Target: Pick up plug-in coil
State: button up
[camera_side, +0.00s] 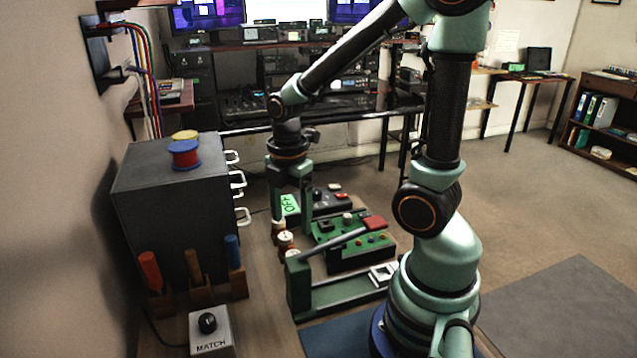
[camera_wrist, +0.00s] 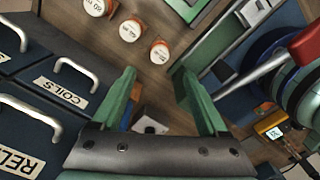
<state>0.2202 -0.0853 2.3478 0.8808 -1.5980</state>
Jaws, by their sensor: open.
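Several plug-in coils with white labelled tops and orange-brown bodies stand in a row on the bench. In the wrist view one coil (camera_wrist: 160,51) is just beyond my fingertips, with another coil (camera_wrist: 131,30) and a third coil (camera_wrist: 98,7) farther up and left. The top lettering is too small to read surely. In the side view the coils (camera_side: 285,239) stand below and beside my gripper (camera_side: 291,213), partly overlapped by a finger. My gripper (camera_wrist: 155,73) points down, open, with nothing between its green fingers.
A dark drawer cabinet (camera_side: 165,222) stands left, its handles and COILS label (camera_wrist: 62,90) facing the coils. A green lever device (camera_side: 345,290), a green box with knobs (camera_side: 360,252) and a MATCH knob box (camera_side: 211,335) are nearby. Tool handles (camera_side: 193,266) stand in front of the cabinet.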

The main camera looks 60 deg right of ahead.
notch_tip(320, 180, down, 11)
jog(key=shift+f, duration=0.15)
dwell(0.6)
grip_shut()
